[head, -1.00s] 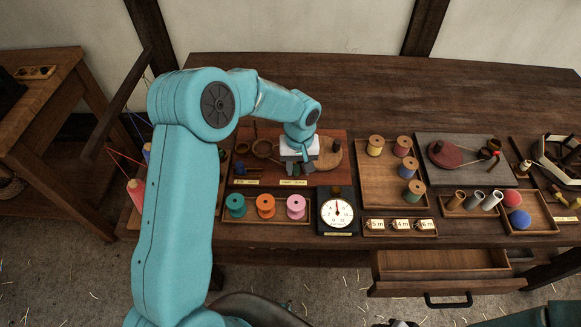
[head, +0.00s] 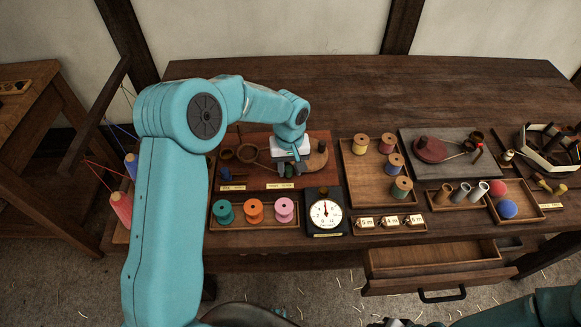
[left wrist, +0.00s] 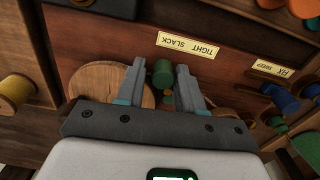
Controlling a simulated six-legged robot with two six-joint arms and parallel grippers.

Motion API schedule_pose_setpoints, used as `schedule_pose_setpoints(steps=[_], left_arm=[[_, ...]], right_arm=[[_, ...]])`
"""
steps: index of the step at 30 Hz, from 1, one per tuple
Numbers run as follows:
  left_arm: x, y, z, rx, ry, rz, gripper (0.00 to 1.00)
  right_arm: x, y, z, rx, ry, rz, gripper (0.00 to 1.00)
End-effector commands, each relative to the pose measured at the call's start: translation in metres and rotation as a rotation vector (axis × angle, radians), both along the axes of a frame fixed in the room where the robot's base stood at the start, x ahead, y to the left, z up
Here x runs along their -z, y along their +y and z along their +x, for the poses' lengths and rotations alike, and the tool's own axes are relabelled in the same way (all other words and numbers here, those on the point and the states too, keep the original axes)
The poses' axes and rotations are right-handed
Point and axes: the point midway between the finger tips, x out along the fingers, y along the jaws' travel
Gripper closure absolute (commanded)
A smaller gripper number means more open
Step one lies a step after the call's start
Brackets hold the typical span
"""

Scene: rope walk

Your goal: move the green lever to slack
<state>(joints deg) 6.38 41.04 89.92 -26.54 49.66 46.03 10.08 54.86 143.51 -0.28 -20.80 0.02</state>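The green lever (left wrist: 162,72) shows in the left wrist view as a short green knob between the fingers of my left gripper (left wrist: 160,68). A gap shows on each side of the knob. In the head view my left gripper (head: 290,170) is open over the front of the reddish-brown board (head: 245,178), and its fingers partly hide the lever. The tight/slack label (left wrist: 188,45) is beside the lever and appears upside down in the left wrist view. The lever's pivot and exact setting are hidden. Part of my right arm shows at the bottom right, its gripper unclear at the edge.
A round wooden disc (left wrist: 105,83) is close beside the fingers. Green, orange and pink spools (head: 284,210) and a white dial (head: 326,214) stand in front. A tray with spools (head: 361,192) is to the right. An open drawer (head: 435,255) juts out below. The table's back is clear.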

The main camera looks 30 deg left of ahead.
Motion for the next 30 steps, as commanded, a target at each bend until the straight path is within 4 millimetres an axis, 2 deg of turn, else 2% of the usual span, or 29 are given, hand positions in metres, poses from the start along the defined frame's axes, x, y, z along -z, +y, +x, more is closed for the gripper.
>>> schedule_pose_setpoints(steps=[5,21,30], left_arm=[[-0.010,0.000,0.000,0.000,-0.001,0.000,0.63],[-0.068,0.000,-0.001,0.001,0.001,0.000,0.63],[-0.070,0.000,-0.001,0.001,0.003,0.000,0.63]], right_arm=[[-0.006,0.000,0.000,0.000,0.000,0.000,0.57],[-0.040,0.000,0.000,0.000,0.000,0.000,0.57],[-0.039,0.000,0.000,0.000,0.000,0.000,0.57]])
